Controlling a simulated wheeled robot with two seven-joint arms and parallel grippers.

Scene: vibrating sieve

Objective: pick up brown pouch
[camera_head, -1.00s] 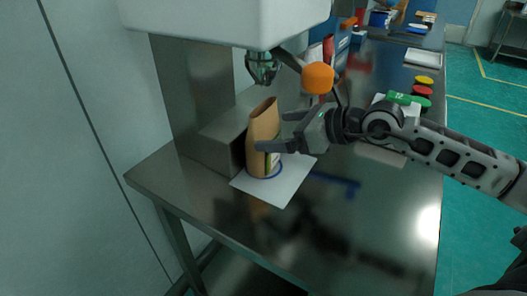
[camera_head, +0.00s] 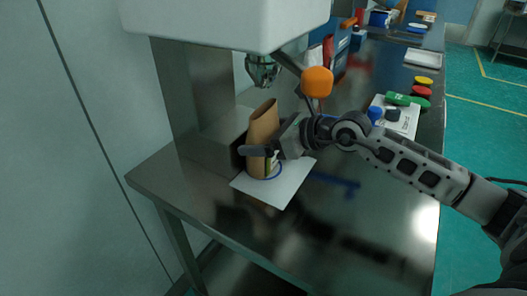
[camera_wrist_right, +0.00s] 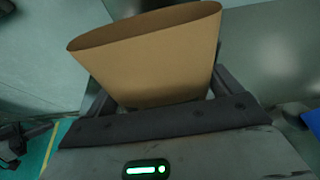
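The brown pouch (camera_head: 262,124) stands upright, its top open, on a white sheet (camera_head: 290,184) below the sieve machine's spout. My right gripper (camera_head: 261,142) reaches it from the right. One finger lies along the near side of the pouch, and the other is hidden behind it in the head view. In the right wrist view the pouch (camera_wrist_right: 155,60) fills the space between the two dark fingers (camera_wrist_right: 162,95). The fingers are spread around it, with no clear grip visible. My left gripper is not in view.
The white machine body (camera_head: 225,22) overhangs the pouch, with an orange knob (camera_head: 317,81) just above my right wrist. A control panel (camera_head: 398,118) with coloured buttons is at right. The front of the steel table (camera_head: 330,235) is clear.

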